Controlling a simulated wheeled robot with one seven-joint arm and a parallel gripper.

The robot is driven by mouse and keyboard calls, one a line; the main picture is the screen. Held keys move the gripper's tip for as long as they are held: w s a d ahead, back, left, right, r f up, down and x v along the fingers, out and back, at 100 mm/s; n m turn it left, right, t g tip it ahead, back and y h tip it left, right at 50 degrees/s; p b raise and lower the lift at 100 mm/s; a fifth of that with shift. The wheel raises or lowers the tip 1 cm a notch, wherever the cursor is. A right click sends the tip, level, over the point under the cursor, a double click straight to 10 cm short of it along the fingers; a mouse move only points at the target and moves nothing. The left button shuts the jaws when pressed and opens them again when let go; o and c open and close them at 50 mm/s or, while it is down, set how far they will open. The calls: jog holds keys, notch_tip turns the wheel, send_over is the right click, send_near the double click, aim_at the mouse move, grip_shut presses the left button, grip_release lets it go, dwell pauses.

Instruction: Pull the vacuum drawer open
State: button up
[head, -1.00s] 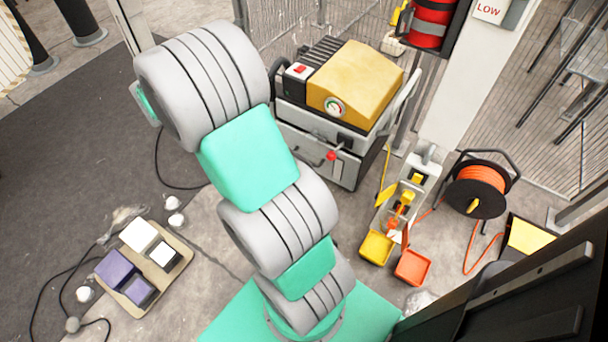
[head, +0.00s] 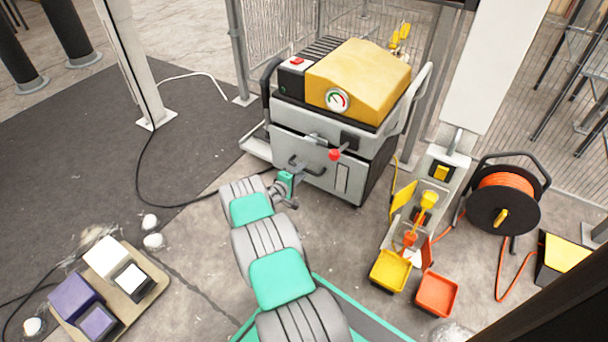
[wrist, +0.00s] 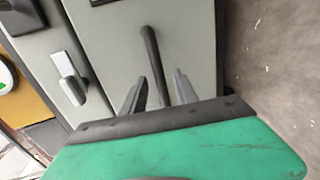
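The vacuum machine (head: 360,85) has a yellow lid, a round gauge and a grey body. Its lower front is the drawer (head: 325,172), which looks shut, with a dark bar handle (head: 303,166). My gripper (head: 288,182) is at the left part of the drawer front, by the handle. In the wrist view my gripper (wrist: 159,92) is open, with one finger on each side of the dark handle (wrist: 151,55) against the grey drawer front (wrist: 110,55). The fingers do not appear closed on the bar. The handle's near end is hidden behind the gripper body.
An orange cable reel (head: 503,200) and yellow and orange trays (head: 390,270) stand to the right. Pedals on a board (head: 150,290) lie to the left. The floor before the drawer is mostly clear.

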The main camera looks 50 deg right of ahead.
jog(key=x, duration=0.2)
jog(key=shift+d+b, duration=0.25)
jog(key=shift+b, duration=0.1)
grip_shut()
dwell(1.1)
